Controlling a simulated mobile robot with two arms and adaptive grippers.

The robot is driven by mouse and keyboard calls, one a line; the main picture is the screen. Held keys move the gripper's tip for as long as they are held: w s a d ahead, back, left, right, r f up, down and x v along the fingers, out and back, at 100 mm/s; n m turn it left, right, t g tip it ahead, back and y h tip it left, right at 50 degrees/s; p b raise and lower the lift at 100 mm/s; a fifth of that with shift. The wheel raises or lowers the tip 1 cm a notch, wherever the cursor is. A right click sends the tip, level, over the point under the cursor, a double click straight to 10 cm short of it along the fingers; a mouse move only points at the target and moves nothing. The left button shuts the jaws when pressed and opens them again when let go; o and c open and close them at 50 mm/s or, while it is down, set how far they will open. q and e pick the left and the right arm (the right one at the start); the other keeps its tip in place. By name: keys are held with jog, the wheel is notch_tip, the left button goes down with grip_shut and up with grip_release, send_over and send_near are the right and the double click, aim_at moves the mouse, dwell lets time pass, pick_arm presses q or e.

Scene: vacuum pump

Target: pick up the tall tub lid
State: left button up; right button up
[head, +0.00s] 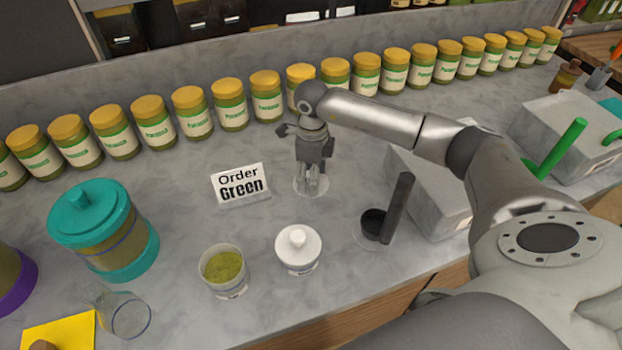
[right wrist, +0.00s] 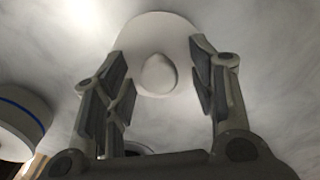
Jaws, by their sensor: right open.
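A pale round lid (head: 324,184) lies flat on the counter under my right gripper (head: 312,189). In the right wrist view the white lid (right wrist: 150,30) has a rounded knob and sits between the fingers of my right gripper (right wrist: 160,78). Those fingers are open, apart from the knob and on either side of it. An open tub (head: 228,285) with green contents stands at the front. A tub with a white knobbed lid (head: 298,246) stands to its right. My left gripper is not in view.
An order card (head: 240,184) stands left of my gripper. A dark cup (head: 373,225) with a tall handle and a grey box (head: 425,190) are on the right. A teal-lidded jar (head: 105,230) and a clear glass (head: 125,316) are on the left. Several yellow-capped jars line the back.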

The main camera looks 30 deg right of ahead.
jog(key=c, duration=0.8)
jog(key=shift+r, duration=0.15)
jog(key=shift+c, duration=0.2)
